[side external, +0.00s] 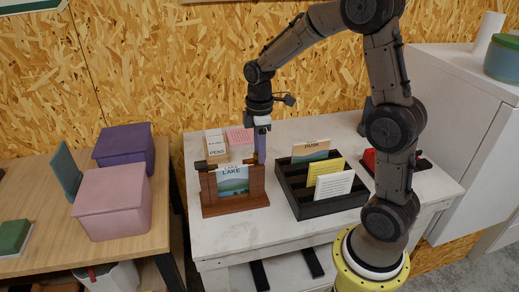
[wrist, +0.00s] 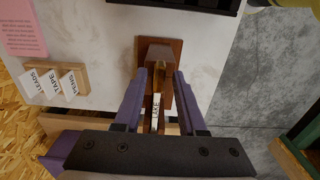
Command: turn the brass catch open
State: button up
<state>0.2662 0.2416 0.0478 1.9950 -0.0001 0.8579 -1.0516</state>
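A dark wooden frame (side external: 234,188) stands on the white bench and holds a card lettered LAKE (side external: 232,180). In the wrist view I look down along the frame (wrist: 160,54), with the LAKE card's edge (wrist: 156,112) showing as a thin strip. A narrow brass-coloured part (wrist: 162,88), which seems to be the catch, lies along the frame's top; its exact turn is hard to tell. My gripper (side external: 261,158) is over the frame's right end, pointing down. In the wrist view its purple fingers (wrist: 160,80) are apart, one on each side of the frame, with no clear contact.
A black slotted rack (side external: 320,198) with several cards stands right of the frame. A block with small label cards (side external: 215,146) and a pink note (side external: 240,138) are behind. Pink and purple boxes (side external: 112,206) sit on the left table. Bare bench lies in front.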

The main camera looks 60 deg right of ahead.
grip_shut()
jog(key=shift+m, duration=0.3)
jog(key=m, duration=0.9)
jog(key=shift+r, duration=0.1)
jog(key=m, duration=0.4)
jog(key=shift+m, duration=2.1)
jog(key=shift+o, duration=0.9)
grip_release()
